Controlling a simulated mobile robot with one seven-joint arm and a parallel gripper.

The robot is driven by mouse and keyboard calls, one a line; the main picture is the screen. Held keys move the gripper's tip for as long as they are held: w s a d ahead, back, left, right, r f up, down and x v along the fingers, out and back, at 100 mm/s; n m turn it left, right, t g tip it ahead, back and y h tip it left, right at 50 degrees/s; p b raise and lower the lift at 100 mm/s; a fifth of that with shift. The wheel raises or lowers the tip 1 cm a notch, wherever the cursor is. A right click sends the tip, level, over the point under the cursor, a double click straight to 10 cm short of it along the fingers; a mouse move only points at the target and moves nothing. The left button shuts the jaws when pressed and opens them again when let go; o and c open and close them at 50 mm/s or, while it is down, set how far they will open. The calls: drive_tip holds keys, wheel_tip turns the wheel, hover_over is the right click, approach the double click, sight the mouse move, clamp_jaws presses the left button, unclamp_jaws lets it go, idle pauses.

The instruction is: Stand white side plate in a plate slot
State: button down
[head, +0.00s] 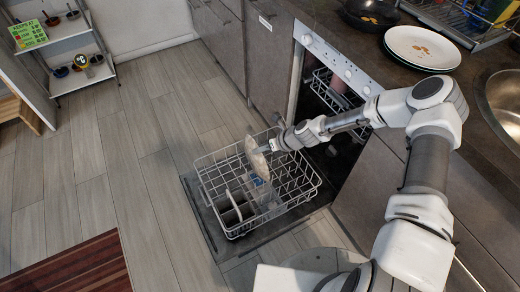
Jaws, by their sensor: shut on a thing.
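A whitish side plate (256,161) with brownish marks is held on edge, roughly upright, over the wire dishwasher rack (309,192). My gripper (271,147) comes from the right and is shut on the plate near its upper right side. The plate's lower edge is over the rack's middle; I cannot tell whether it touches the wires or sits in a slot. The slots themselves are too small to make out clearly.
The rack sits on the lowered dishwasher door (207,222). A clear, bluish item (263,187) and a dark basket (233,208) are in it. Stacked white plates (422,47), a black pan (370,14) and a sink (505,100) are on the counter.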

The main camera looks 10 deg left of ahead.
sight(260, 165)
drive_tip(key=shift+f+b, duration=3)
drive_tip(key=shift+f, duration=1.7)
drive_tip(key=c, duration=0.9)
unclamp_jaws()
